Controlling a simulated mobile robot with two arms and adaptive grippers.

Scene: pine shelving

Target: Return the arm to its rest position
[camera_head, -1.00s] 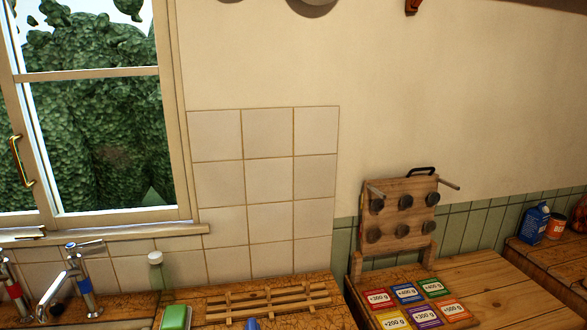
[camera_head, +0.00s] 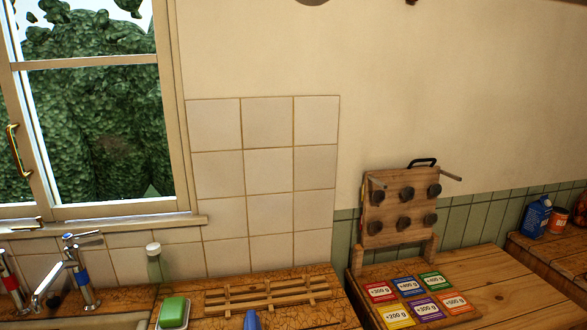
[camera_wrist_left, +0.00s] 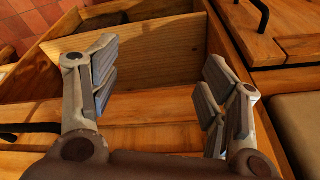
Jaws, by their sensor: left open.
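My left gripper (camera_wrist_left: 158,88) shows in the left wrist view. Its two padded fingers are spread wide apart and nothing is between them. Behind the fingers is a pale wooden panel (camera_wrist_left: 160,55) and wooden fronts. Neither of my arms shows in the head view, and my right gripper is in no view.
In the head view, a wooden counter holds a slatted rack (camera_head: 262,295), a green sponge (camera_head: 174,311) and a bottle (camera_head: 155,263). Coloured weight cards (camera_head: 422,283) lie before a wooden board with dark knobs (camera_head: 400,205). A dark handle (camera_wrist_left: 262,14) is in the wrist view.

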